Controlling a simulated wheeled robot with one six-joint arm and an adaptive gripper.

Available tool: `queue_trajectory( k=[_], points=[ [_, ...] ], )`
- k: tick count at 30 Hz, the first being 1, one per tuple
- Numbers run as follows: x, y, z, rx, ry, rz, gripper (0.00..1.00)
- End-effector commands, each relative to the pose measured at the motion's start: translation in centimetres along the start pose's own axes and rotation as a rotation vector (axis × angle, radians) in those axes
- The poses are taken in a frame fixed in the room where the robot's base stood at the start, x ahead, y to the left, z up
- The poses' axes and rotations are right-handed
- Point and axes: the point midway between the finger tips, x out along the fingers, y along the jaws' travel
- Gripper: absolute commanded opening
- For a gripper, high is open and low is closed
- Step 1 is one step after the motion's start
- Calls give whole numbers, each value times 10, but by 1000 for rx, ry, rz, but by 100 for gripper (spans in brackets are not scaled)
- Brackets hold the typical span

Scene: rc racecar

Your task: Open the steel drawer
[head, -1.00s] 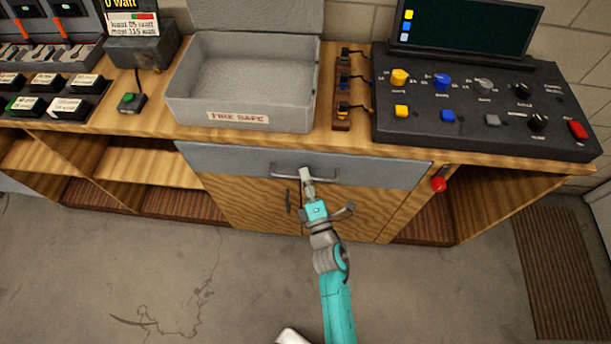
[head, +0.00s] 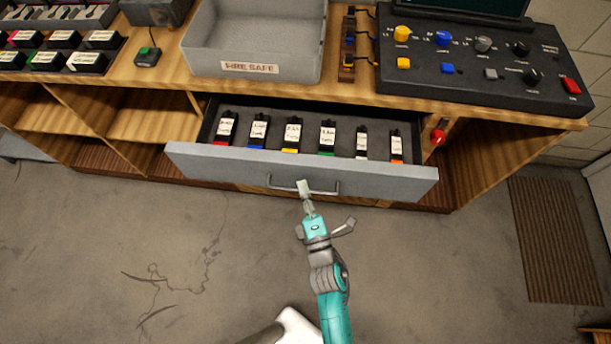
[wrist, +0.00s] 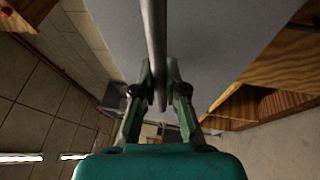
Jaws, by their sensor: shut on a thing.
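The steel drawer (head: 230,168) is pulled out from under the workbench in the head view. Several labelled packs with coloured ends, such as the blue one (head: 259,130), stand in a row inside it. The drawer's bar handle (head: 328,190) is on the grey front. In the wrist view the handle (wrist: 154,40) runs between the fingers of my gripper (wrist: 160,85), with the grey drawer front (wrist: 215,40) beyond.
A grey fire safe tray (head: 250,69) and a black control panel (head: 480,95) stand on the workbench. A red knob (head: 438,137) hangs right of the drawer. The floor (head: 110,240) in front is clear around my arm.

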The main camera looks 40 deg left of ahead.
Motion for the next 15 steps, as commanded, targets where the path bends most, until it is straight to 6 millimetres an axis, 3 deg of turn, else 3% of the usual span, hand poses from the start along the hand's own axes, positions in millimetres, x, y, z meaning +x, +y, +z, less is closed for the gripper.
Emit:
queue_trajectory(
  k=[4, 15],
  points=[
    [-9, 1, -3, 0, -1, -3, 0],
    [-11, 2, -4, 0, -1, -2, 0]
  ],
)
